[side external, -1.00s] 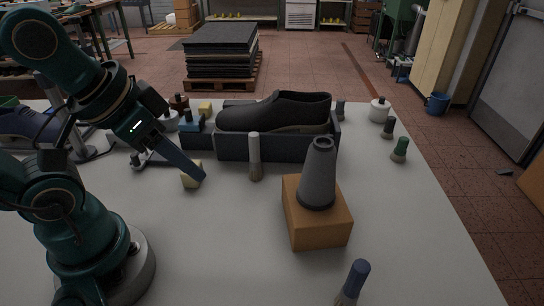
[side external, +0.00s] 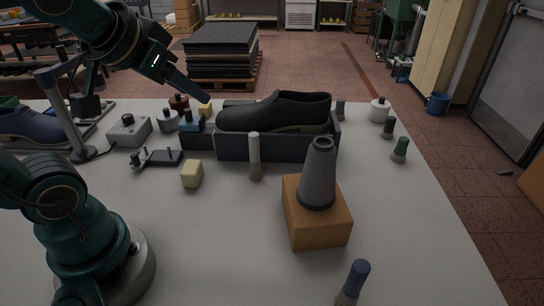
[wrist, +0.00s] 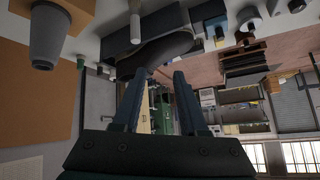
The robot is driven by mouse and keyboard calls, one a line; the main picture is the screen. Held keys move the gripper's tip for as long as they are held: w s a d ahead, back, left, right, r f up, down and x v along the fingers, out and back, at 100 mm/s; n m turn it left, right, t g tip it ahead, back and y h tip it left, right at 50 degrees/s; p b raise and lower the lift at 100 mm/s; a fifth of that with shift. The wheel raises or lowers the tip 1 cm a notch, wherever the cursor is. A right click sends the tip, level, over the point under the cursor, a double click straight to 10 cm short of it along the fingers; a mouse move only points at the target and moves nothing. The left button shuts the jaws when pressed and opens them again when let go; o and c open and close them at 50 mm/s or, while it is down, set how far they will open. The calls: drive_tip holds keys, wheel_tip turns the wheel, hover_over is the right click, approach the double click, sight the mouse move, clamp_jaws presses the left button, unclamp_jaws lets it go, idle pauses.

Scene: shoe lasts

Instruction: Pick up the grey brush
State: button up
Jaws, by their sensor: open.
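The brush with a pale grey handle (side external: 254,148) stands upright on the table, bristles down, in front of the dark tray. In the wrist view, where the scene appears upside down, its handle (wrist: 135,24) shows near the top. My gripper (side external: 206,99) is raised above the table at the back left of the brush, apart from it. In the wrist view my gripper (wrist: 159,73) has its two fingers spread, with nothing between them.
A black shoe (side external: 275,112) lies in the dark tray (side external: 285,147). A grey cone (side external: 319,175) stands on an orange block (side external: 318,227) at front right. Blue (side external: 353,280) and green (side external: 400,148) brushes stand apart. A yellow block (side external: 192,174) lies left; the front middle is clear.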

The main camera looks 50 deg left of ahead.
sight(251, 156)
drive_tip(key=w+a+r+m+t+y, duration=0.1)
drive_tip(key=w+a+r+t+y, duration=0.2)
drive_tip(key=w+a+r+t, duration=0.45)
drive_tip(key=s+d+f+m+g+h, duration=0.3)
drive_tip(key=d+f+m+h, duration=0.2)
drive_tip(key=f+h, duration=0.5)
drive_tip(key=shift+h, duration=0.5)
drive_tip(key=f, duration=1.3)
drive_tip(key=shift+d+f, duration=0.1)
drive_tip(key=shift+d, duration=0.2)
drive_tip(key=x, duration=0.6)
drive_tip(key=shift+w+d+f, duration=0.1)
drive_tip(key=shift+w+f, duration=0.1)
drive_tip(key=shift+w, duration=0.05)
drive_tip(key=shift+f+x, duration=0.1)
drive_tip(key=shift+x, duration=1.2)
drive_tip(key=shift+f+x, duration=0.15)
drive_tip(key=shift+x, duration=1.2)
drive_tip(key=shift+s, duration=0.1)
clamp_jaws()
